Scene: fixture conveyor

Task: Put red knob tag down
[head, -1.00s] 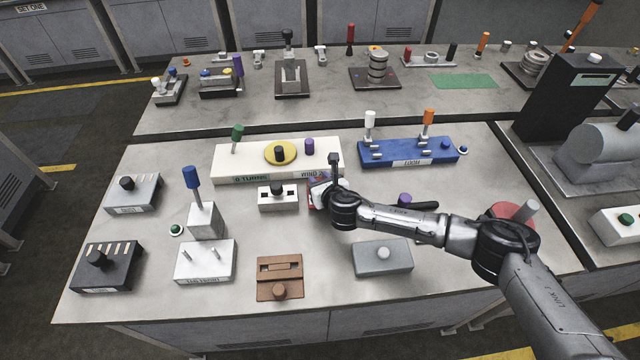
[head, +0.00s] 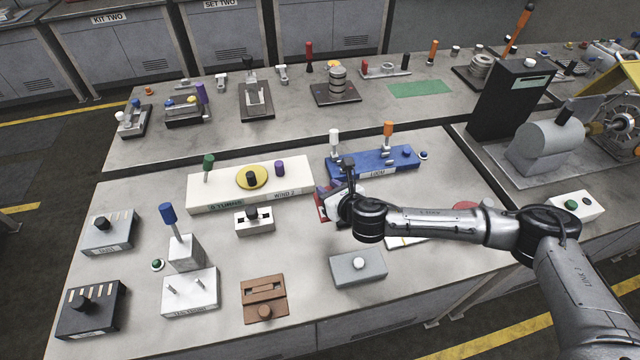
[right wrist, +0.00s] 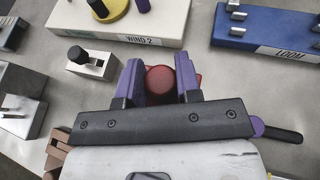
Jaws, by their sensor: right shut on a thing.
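My right gripper (right wrist: 160,85) has its two purple fingers on either side of a round red knob (right wrist: 160,79), part of the red knob tag, and is shut on it. The tag's flat red body (right wrist: 187,78) shows behind the knob. In the head view my right gripper (head: 338,200) is over the bench, in front of the blue block, and a bit of the red tag (head: 321,205) shows at its left side. The wrist and fingers hide most of it there. I cannot tell whether the tag touches the bench. My left gripper is not in view.
The white WIND 2 block (head: 225,196) and the blue block (head: 346,167) stand behind the gripper. A small white block with a black knob (head: 254,221) is to its left. A grey block (head: 358,269) lies in front. Bare bench (head: 310,235) shows between them.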

